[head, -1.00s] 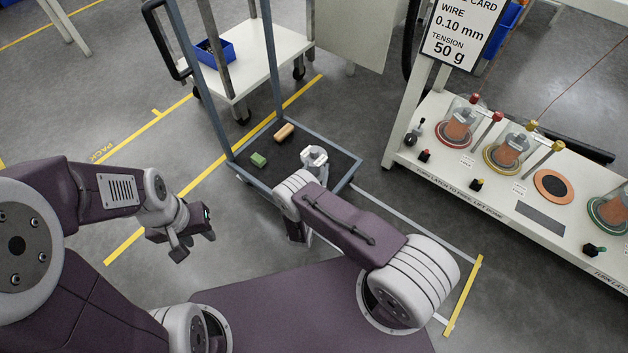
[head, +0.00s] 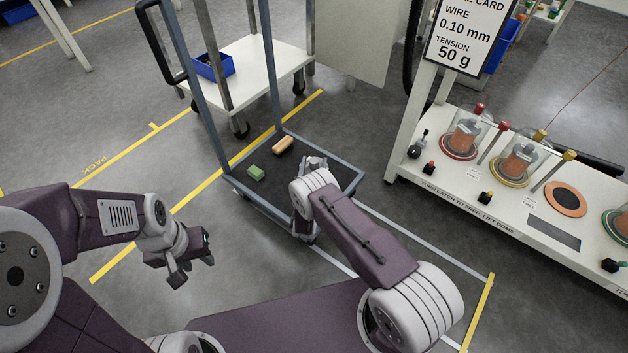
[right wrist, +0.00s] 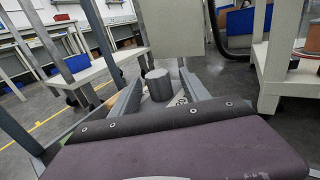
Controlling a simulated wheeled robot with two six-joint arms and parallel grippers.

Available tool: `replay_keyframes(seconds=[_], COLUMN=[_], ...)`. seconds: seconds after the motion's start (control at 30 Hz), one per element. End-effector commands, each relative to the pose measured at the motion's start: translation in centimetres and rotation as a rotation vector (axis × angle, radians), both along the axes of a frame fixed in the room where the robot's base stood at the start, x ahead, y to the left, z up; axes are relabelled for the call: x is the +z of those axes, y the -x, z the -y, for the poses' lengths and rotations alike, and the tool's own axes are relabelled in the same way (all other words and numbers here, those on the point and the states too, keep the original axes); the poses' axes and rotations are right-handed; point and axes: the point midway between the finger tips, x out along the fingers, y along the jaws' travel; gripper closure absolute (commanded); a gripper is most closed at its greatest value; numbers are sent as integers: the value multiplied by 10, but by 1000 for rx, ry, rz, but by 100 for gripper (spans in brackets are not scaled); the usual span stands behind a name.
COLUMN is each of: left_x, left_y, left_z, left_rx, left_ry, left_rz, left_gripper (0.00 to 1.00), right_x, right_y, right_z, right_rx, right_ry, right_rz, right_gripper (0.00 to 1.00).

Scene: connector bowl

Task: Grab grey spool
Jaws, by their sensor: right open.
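A grey cylinder (right wrist: 158,85) stands upright in the middle of the right wrist view. It looks like the grey spool. My right gripper (right wrist: 161,77) is open, with a grey finger on either side of the cylinder; I cannot tell whether they touch it. In the head view my right arm reaches over the low cart (head: 345,188), and the arm hides the spool and the right fingertips. My left gripper (head: 192,266) is open and empty above the floor at the left, well away from the cart.
A green block (head: 256,173) and a tan piece (head: 283,146) lie on the cart's dark deck. The cart's uprights rise at its left side. A white bench (head: 480,190) with domed spools stands at right. A white trolley (head: 262,65) with a blue bin (head: 214,66) is behind.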

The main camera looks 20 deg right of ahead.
Motion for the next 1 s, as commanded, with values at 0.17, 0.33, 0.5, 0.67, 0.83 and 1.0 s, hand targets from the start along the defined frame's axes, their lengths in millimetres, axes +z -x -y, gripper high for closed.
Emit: replay_keyframes(seconds=[0.17,0.33,0.5,0.67,0.83,1.0], left_x=[1,2,1,1,1,1], left_y=[0,0,0,0,0,0], left_z=[0,0,0,0,0,0], left_rx=[0,0,0,0,0,0], left_ry=[0,0,0,0,0,0], left_rz=[0,1,0,0,0,0], left_gripper=[64,64,64,64,64,64], right_x=[1,1,1,1,1,0], right_y=[0,0,1,1,1,1], right_z=[0,0,0,0,0,0], right_rx=[0,0,0,0,0,0], right_ry=[0,0,0,0,1,1], right_rz=[0,0,0,-1,-1,-1], right_gripper=[54,100,100,100,100,100])
